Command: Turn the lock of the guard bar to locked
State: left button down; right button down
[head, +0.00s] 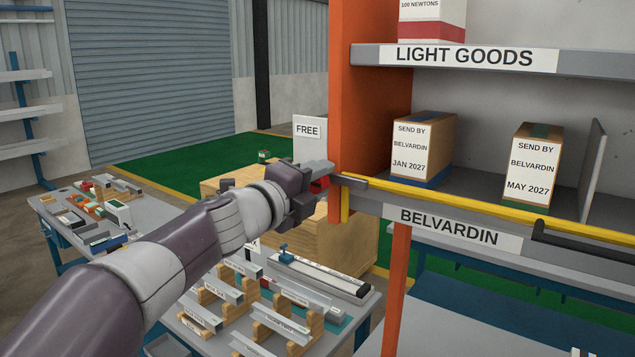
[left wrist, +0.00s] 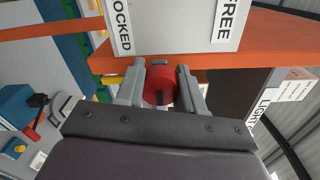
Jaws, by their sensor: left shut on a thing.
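The guard bar (head: 480,207) is yellow and runs across the front of the shelf labelled BELVARDIN. Its lock is a red knob (left wrist: 158,88) on the orange post; a little red also shows in the head view (head: 320,185). My left gripper (head: 328,174) is shut on this lock, with one grey finger on each side of it in the left wrist view (left wrist: 161,82). A white plate beside the lock reads LOCKED (left wrist: 122,25) and FREE (left wrist: 232,18). The fingers hide part of the lock, and I cannot tell which word it points to. My right gripper is not in view.
The orange post (head: 352,95) stands just beside my left gripper. Two cartons (head: 422,150) (head: 534,165) sit on the shelf behind the bar. A bench (head: 340,312) with labelled parts in wooden racks lies below my left arm. A second parts table (head: 60,215) is at the left.

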pick_arm(q)
jog(key=c, duration=0.7)
grip_release()
jog(key=shift+w+a, duration=0.1)
jog(key=shift+a, duration=0.05)
jog(key=b+v, duration=0.3)
jog(key=v, duration=0.9)
jog(key=shift+s+a, duration=0.15)
jog(key=shift+s, duration=0.15)
